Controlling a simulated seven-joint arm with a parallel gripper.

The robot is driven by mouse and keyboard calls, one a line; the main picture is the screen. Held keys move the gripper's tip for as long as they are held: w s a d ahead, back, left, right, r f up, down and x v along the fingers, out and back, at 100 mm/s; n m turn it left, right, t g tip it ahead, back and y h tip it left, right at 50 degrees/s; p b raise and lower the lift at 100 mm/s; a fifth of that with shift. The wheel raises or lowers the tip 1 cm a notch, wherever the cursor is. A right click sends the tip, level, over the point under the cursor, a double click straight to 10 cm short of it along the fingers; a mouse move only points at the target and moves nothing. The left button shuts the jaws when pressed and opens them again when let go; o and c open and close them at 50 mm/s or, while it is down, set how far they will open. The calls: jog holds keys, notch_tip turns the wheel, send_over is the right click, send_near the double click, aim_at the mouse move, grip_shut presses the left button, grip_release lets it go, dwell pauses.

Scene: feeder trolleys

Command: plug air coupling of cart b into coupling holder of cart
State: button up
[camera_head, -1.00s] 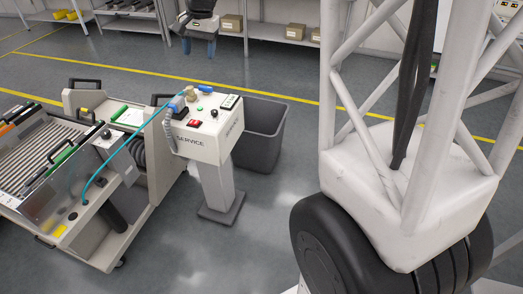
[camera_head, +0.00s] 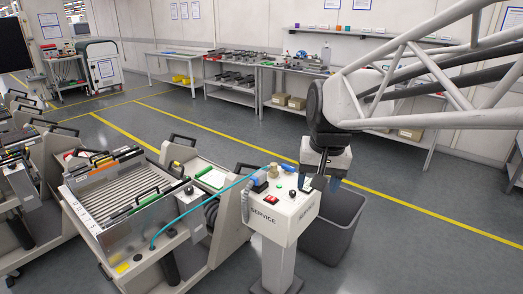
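A teal air hose (camera_head: 200,208) rises from the front of the feeder cart (camera_head: 172,272) and arcs right to the SERVICE post (camera_head: 293,222). At the post's top left it meets a blue and beige fitting group; a blue piece (camera_head: 288,168) there looks like the coupling, but its exact connection is too small to tell. I cannot clearly pick out the coupling holder; a black knob-like part (camera_head: 188,189) sits on the cart's upright panel. My gripper (camera_head: 322,184) hangs at the right of the post's top, fingers apart and empty, clear of the blue piece.
A dark grey bin (camera_head: 335,228) stands behind and right of the post. Other carts (camera_head: 18,160) stand at left. A shelf bench (camera_head: 290,72) with parts runs along the wall. The floor behind the post is open, with yellow lines.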

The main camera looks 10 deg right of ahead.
jog(key=s+f+n, duration=0.1)
jog(key=s+f, duration=0.1)
jog(key=s, duration=0.5)
jog(key=s+f+n, duration=0.1)
jog(key=s+f, duration=0.2)
jog(key=s, duration=0.5)
jog(key=shift+d+f+n+t+h, duration=0.15)
jog(key=shift+f+n+t+h, duration=0.15)
jog(key=shift+t+h, duration=0.1)
jog(key=shift+o, duration=0.5)
jog(key=shift+r, duration=0.1)
